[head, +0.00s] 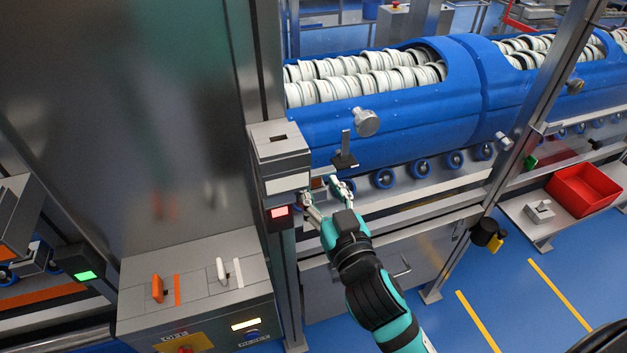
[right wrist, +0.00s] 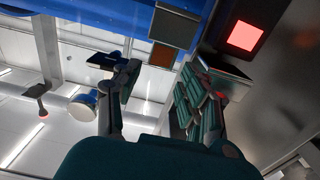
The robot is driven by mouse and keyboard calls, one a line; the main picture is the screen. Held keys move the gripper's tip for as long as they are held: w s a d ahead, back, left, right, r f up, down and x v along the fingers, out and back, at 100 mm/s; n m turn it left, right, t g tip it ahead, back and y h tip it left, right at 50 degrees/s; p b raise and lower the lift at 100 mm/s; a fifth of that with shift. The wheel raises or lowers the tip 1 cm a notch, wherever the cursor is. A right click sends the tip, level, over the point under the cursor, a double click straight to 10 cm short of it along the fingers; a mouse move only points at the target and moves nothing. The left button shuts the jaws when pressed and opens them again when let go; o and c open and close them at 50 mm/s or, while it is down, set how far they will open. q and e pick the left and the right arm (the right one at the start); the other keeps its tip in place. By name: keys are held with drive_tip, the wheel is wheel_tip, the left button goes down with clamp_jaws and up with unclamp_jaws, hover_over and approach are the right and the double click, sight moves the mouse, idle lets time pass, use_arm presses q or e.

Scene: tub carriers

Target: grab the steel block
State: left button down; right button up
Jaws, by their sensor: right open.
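My right gripper (head: 325,188) is open, its fingers apart and pointing up at the machine's front ledge. It also shows in the right wrist view (right wrist: 155,95), with nothing clearly held. A grey steel box-shaped block (head: 281,158) with a dark slot on top is on the post, just up and left of the fingertips. A smaller grey metal block (head: 540,211) with a knob sits on the low shelf at right, far from the gripper. I cannot tell which is the task's block. My left gripper is not in view.
A red light (head: 279,212) sits on the post close to the fingers; it also shows in the right wrist view (right wrist: 245,37). A black bracket (head: 345,160) stands just above them. The blue machine (head: 400,125) holds white rings. A red bin (head: 583,189) is at right.

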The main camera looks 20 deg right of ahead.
drive_tip(key=w, duration=0.3)
drive_tip(key=shift+s, duration=0.15)
drive_tip(key=shift+c, duration=0.9)
clamp_jaws()
